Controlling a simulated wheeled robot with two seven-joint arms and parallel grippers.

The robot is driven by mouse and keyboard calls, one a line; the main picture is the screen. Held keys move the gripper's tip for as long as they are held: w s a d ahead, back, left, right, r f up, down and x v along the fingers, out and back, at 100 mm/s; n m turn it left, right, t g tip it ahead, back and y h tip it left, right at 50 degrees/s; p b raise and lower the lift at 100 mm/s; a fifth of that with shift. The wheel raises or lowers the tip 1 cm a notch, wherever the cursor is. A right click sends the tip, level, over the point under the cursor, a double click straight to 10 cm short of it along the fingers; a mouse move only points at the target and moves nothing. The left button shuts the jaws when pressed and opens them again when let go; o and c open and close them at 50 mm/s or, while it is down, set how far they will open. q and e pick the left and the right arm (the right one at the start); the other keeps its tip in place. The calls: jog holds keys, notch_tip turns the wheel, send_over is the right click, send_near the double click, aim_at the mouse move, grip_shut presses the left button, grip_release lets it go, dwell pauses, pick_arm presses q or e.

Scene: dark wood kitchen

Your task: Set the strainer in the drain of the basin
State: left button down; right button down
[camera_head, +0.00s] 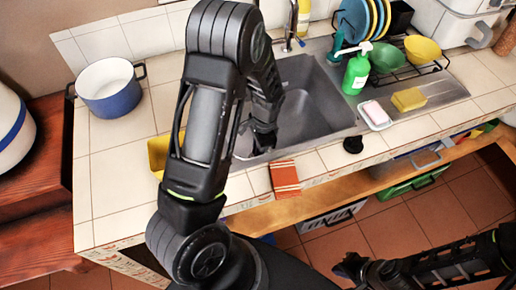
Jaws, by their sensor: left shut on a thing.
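The grey metal basin (325,108) is sunk in the tiled counter, and my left arm covers its left part. A round shape on its floor (296,106), partly behind my arm, looks like the drain. My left gripper (264,140) points down at the basin's near left side. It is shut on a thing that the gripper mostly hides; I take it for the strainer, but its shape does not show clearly. My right gripper (347,267) is low at the bottom right, in front of the counter and apart from it; its jaw opening is unclear.
A round black object (353,145) and a striped orange cloth (285,178) lie near the counter's front edge. A blue pot (110,96) stands left.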

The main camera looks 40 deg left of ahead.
pick_arm(q)
jog(key=shift+f+b, duration=0.25)
jog(key=shift+b, duration=0.05)
jog(key=c, duration=1.5)
grip_release()
jog(key=shift+c, duration=0.2)
jog(key=shift+r, duration=0.1)
jog(key=r, duration=0.5)
jog(key=w+r+b, duration=0.1)
jog(key=r, duration=0.1)
jog(key=shift+d+r, duration=0.3)
jog(key=shift+r, duration=0.05)
